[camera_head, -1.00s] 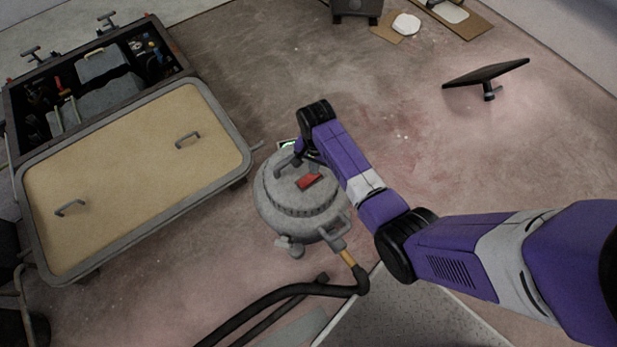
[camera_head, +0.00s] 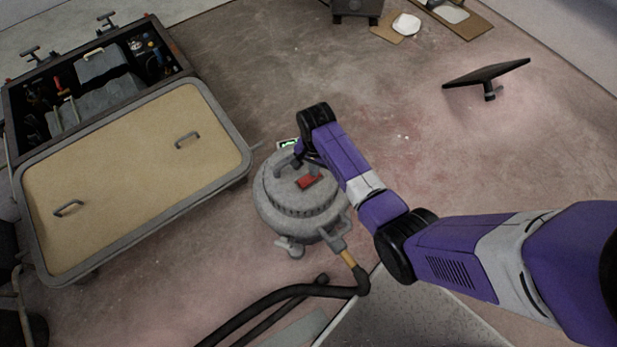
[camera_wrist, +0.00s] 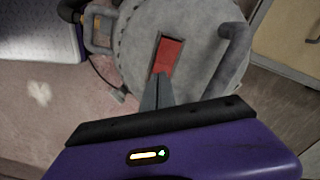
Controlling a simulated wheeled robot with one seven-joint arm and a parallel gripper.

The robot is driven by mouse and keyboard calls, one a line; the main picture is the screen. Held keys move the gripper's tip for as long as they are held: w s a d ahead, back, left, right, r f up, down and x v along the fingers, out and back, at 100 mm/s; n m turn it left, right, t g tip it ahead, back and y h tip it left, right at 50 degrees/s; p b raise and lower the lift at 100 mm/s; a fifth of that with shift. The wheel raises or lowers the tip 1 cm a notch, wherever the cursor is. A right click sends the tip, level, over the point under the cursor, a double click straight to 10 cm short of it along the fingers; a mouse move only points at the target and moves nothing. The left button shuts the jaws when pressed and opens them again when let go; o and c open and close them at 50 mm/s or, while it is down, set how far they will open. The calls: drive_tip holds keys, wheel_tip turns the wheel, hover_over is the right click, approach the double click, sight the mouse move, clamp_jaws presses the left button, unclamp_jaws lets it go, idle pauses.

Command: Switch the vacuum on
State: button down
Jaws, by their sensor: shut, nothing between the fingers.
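The vacuum (camera_head: 297,207) is a round grey canister on the floor in the middle of the head view. Its lid also fills the upper middle of the wrist view (camera_wrist: 135,50). A red rocker switch (camera_head: 308,181) sits on the lid, and it shows in a dark recess in the wrist view (camera_wrist: 168,54). My gripper (camera_wrist: 157,80) is shut and empty, with its fingertips at the lower end of the red switch. I cannot tell whether they touch it. In the head view my wrist partly hides the lid and the fingers.
A grey handle (camera_wrist: 234,50) stands on the lid, right of the switch. A black hose (camera_head: 290,291) runs from the vacuum along the floor. A cart with a tan top (camera_head: 130,170) is at left, with an open toolbox (camera_head: 85,85) behind.

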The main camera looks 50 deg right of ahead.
drive_tip(key=shift+f, duration=0.15)
wheel_tip(320, 180, up, 7)
drive_tip(key=p, duration=0.7)
idle(0.3)
idle(0.5)
